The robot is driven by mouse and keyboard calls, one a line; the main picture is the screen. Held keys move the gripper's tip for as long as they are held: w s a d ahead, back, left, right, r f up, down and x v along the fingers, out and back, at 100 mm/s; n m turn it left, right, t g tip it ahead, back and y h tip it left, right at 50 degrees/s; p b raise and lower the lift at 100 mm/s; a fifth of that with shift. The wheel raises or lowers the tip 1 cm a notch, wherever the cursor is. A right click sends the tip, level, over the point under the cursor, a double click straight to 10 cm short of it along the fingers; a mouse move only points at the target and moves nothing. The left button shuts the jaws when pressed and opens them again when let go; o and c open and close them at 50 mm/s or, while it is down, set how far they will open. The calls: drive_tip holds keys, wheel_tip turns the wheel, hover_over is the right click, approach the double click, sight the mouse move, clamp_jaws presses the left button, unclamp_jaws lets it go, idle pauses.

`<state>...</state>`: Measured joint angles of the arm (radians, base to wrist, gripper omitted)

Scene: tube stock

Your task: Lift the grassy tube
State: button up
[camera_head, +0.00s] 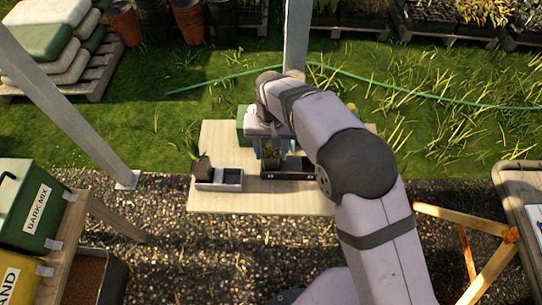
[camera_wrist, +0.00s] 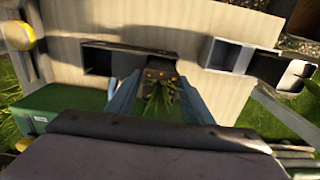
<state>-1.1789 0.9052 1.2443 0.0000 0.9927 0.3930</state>
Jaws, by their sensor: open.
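A dark square tube with green grassy leaves (camera_head: 271,153) stands at the left end of a black tray (camera_head: 297,173) on the pale tabletop. In the wrist view the grassy tube (camera_wrist: 161,78) lies between my fingers, with its leaves spreading toward the camera. My gripper (camera_head: 270,156) is open, pointing down, with one finger on each side of this tube. In the wrist view the gripper (camera_wrist: 157,84) shows a gap by the fingers; I cannot tell whether either touches. The tube's lower part is hidden.
A green box (camera_wrist: 66,112) is behind my gripper. The front of the tabletop (camera_head: 260,200) is clear.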

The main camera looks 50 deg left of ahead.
drive_tip(key=shift+f, duration=0.75)
drive_tip(key=c, duration=1)
